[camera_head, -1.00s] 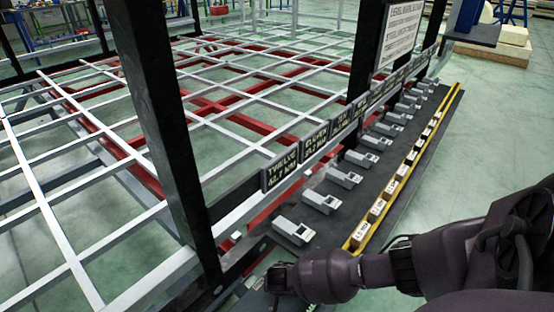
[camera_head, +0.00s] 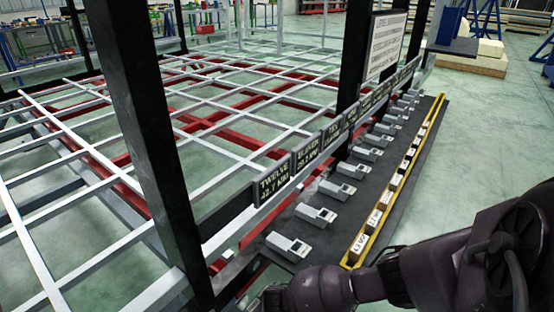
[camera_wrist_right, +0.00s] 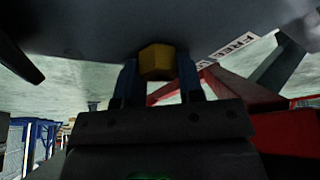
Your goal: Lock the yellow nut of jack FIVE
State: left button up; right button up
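In the right wrist view a yellow nut (camera_wrist_right: 156,62) hangs under a dark grey surface. The blue fingers of my right gripper (camera_wrist_right: 158,72) stand apart, one on each side of the nut, with their tips close to it. I cannot tell whether they touch it. Which jack this nut belongs to does not show. In the head view my right arm comes in from the lower right and its gripper is out of frame. The signs TWELVE (camera_head: 273,186) and ELEVEN (camera_head: 308,152) hang on the frame's edge; no FIVE sign is readable. My left gripper is not in view.
A white and red grid frame (camera_head: 120,205) with black posts (camera_head: 150,140) fills the left. A dark board (camera_head: 335,215) bears a row of grey devices (camera_head: 288,246) and a yellow-edged rail of labelled blocks (camera_head: 358,243). A red beam (camera_wrist_right: 290,130) is near the wrist.

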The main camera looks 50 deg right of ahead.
jog(key=shift+c, duration=1.1)
jog(key=shift+w+r+m+p, duration=0.3)
jog(key=shift+w+r+p, duration=0.1)
jog(key=shift+w+p, duration=0.1)
jog(key=shift+w+r+p, duration=0.1)
jog(key=shift+w+p, duration=0.05)
jog(key=shift+p, duration=0.2)
jog(key=shift+s+a+m+p, duration=0.15)
jog(key=shift+m+p, duration=0.25)
jog(key=shift+m, duration=0.4)
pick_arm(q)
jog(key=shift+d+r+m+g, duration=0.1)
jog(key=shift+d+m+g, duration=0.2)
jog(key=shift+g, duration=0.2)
pick_arm(e)
jog(key=shift+s+f+m+g+h, duration=0.1)
jog(key=shift+f+m+g+h, duration=0.1)
jog(key=shift+m+g, duration=0.25)
jog(key=shift+s+f+m+g+h, duration=0.15)
jog(key=shift+m+g+h, duration=0.1)
jog(key=shift+m, duration=0.4)
jog(key=o, duration=0.8)
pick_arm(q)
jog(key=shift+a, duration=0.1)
pick_arm(e)
jog(key=shift+o, duration=0.7)
jog(key=shift+s+f, duration=0.15)
jog(key=shift+s, duration=0.05)
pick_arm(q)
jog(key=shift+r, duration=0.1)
